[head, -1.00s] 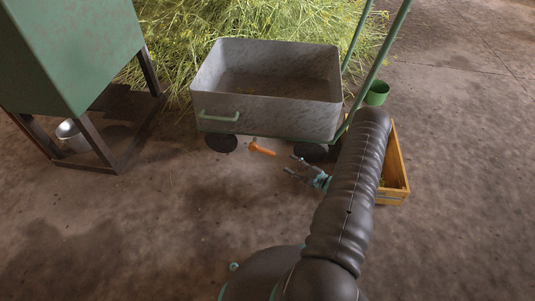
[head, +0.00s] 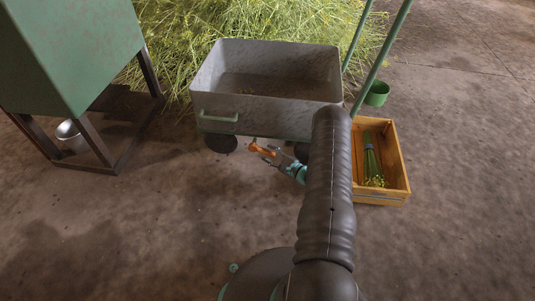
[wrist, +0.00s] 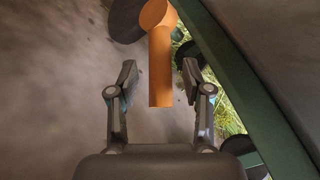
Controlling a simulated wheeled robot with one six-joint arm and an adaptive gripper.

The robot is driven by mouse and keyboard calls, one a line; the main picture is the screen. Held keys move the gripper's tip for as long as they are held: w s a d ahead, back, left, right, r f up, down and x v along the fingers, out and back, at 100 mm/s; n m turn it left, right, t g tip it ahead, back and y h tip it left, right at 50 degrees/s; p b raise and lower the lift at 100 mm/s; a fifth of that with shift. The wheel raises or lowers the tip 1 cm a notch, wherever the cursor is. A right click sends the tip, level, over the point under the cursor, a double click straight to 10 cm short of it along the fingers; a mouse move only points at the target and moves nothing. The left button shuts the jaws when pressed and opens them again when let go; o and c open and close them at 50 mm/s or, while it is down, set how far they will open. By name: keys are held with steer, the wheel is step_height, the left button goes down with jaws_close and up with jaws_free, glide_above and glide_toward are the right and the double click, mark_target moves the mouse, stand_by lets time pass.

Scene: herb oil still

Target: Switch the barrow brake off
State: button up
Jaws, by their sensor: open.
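The barrow (head: 265,118) is a grey metal tub on a green frame with dark wheels, in the middle of the head view. Its brake lever (head: 258,148) is orange and sticks out low under the tub's near side. In the wrist view the orange lever (wrist: 160,65) points down the picture, with its end between the finger tips. My gripper (head: 270,154) is open at the lever, one finger on each side in the wrist view (wrist: 160,82). I see no finger touching the lever. My arm hides the barrow's right front part.
A wooden crate (head: 398,165) with a tied green bundle (head: 372,160) stands right of my arm. A green pot (head: 377,94) is behind it. A green box on dark legs (head: 75,50) stands left, near a metal pot (head: 70,135). Cut herbs (head: 175,50) lie behind. The near floor is clear.

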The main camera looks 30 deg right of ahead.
steer(key=shift+w+a, duration=0.3)
steer(key=shift+w, duration=0.25)
jaws_close()
